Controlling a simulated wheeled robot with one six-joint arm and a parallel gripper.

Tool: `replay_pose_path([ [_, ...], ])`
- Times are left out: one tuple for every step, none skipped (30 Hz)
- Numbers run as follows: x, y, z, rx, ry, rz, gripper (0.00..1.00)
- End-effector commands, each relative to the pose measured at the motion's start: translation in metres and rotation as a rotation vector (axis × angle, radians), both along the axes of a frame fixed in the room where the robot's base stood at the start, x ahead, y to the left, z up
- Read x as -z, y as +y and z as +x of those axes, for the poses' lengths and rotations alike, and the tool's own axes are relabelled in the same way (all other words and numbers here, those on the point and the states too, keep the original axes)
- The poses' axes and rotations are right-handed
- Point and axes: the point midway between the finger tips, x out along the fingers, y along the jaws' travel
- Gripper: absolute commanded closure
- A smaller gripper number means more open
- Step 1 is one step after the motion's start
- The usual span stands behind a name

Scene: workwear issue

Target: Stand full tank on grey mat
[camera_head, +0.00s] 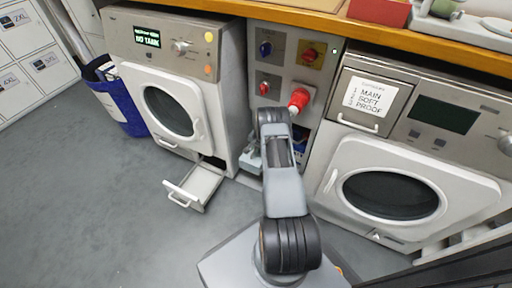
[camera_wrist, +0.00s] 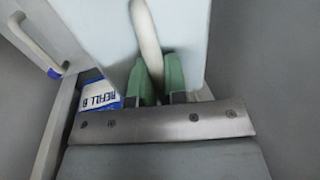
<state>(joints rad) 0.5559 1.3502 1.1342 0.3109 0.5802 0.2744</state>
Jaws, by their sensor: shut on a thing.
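In the wrist view my gripper (camera_wrist: 158,75) has its two green fingers shut on the white arched handle (camera_wrist: 146,30) of a pale tank (camera_wrist: 90,22). The tank's body fills the upper middle of that view; its lower part and whatever is under it are hidden. In the head view my arm reaches toward the floor gap between the two machines and hides most of the gripper and tank. A light grey strip (camera_head: 249,181) shows on the floor there; I cannot tell whether it is the mat.
The left machine (camera_head: 212,100) reads "NO TANK", and its low drawer (camera_head: 199,186) stands open. A control panel (camera_head: 284,70) with a red plug (camera_head: 299,99) is behind my arm. The right machine (camera_head: 390,190) is close. A "REFILL B" pack (camera_wrist: 98,98) is beside the tank.

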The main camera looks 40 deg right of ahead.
Motion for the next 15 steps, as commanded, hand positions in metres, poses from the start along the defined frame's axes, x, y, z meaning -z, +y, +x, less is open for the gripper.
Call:
replay_pose_path([
  [0.007,0.0,0.002,0.0,-0.003,-0.002,1.0],
  [0.01,0.0,0.002,-0.001,-0.003,-0.002,1.0],
  [0.014,0.0,0.002,-0.001,-0.003,-0.002,1.0],
  [0.018,0.0,0.002,-0.001,-0.003,-0.002,1.0],
  [0.021,0.0,0.002,-0.001,-0.004,-0.002,1.0],
  [0.025,0.001,0.002,-0.002,-0.004,-0.002,1.0],
  [0.028,0.001,0.002,-0.002,-0.004,-0.002,1.0],
  [0.032,0.001,0.002,-0.002,-0.004,-0.002,1.0],
  [0.036,0.001,0.002,-0.002,-0.004,-0.002,1.0],
  [0.039,0.001,0.002,-0.002,-0.004,-0.002,1.0],
  [0.042,0.001,0.002,-0.003,-0.004,-0.002,1.0],
  [0.046,0.001,0.002,-0.003,-0.004,-0.002,1.0],
  [0.049,0.001,0.002,-0.003,-0.004,-0.002,1.0],
  [0.052,0.001,0.002,-0.003,-0.004,-0.002,1.0],
  [0.057,0.001,0.002,-0.003,-0.004,-0.002,1.0],
])
